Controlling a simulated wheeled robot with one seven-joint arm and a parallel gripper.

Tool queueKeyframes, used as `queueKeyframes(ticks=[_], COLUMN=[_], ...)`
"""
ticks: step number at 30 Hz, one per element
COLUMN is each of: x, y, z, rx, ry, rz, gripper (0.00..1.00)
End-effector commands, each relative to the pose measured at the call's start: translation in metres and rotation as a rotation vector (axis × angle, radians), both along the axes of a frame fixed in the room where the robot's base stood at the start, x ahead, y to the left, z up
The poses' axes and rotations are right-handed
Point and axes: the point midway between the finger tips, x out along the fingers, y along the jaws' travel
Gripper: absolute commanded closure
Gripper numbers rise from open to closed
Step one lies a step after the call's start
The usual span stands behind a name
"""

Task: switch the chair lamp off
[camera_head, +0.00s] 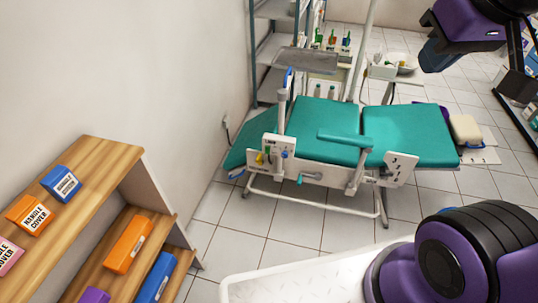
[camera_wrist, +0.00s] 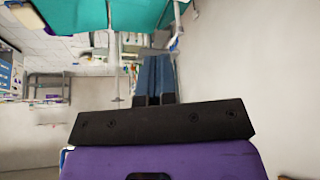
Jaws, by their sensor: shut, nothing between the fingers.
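The teal dental chair (camera_head: 325,121) stands lying flat on a white frame in the head view; part of its teal padding also shows at the top of the wrist view (camera_wrist: 88,14). A white pole (camera_head: 363,50) rises behind the chair and leaves the top of the picture; no lamp head is visible. A white panel (camera_head: 277,147) with small coloured parts is at the chair's near left side. I cannot make out which part is the lamp switch. My gripper (camera_head: 436,57) is at the upper right, apart from the chair. In the wrist view its blue-grey fingers (camera_wrist: 154,78) are shut and empty.
A wooden shelf (camera_head: 100,165) with orange and blue boxes stands at the front left against the wall. A metal tray (camera_head: 306,59) and a white basin (camera_head: 402,62) are behind the chair. A metal rack (camera_head: 270,50) stands farther back. Tiled floor (camera_head: 305,228) is clear before the chair.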

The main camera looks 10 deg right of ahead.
Motion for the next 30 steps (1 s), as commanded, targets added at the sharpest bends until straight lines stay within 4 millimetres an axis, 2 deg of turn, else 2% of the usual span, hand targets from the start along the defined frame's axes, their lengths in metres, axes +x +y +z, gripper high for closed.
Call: queueKeyframes(ticks=[8, 17, 30], x=[0.067, 0.147, 0.258], y=[0.001, 0.006, 0.017], z=[-0.003, -0.017, -0.064], rx=[-0.039, -0.098, -0.2], ry=[-0.053, -0.128, -0.236], rz=[0.083, 0.186, 0.336], gripper=[1.0, 1.0, 1.0])
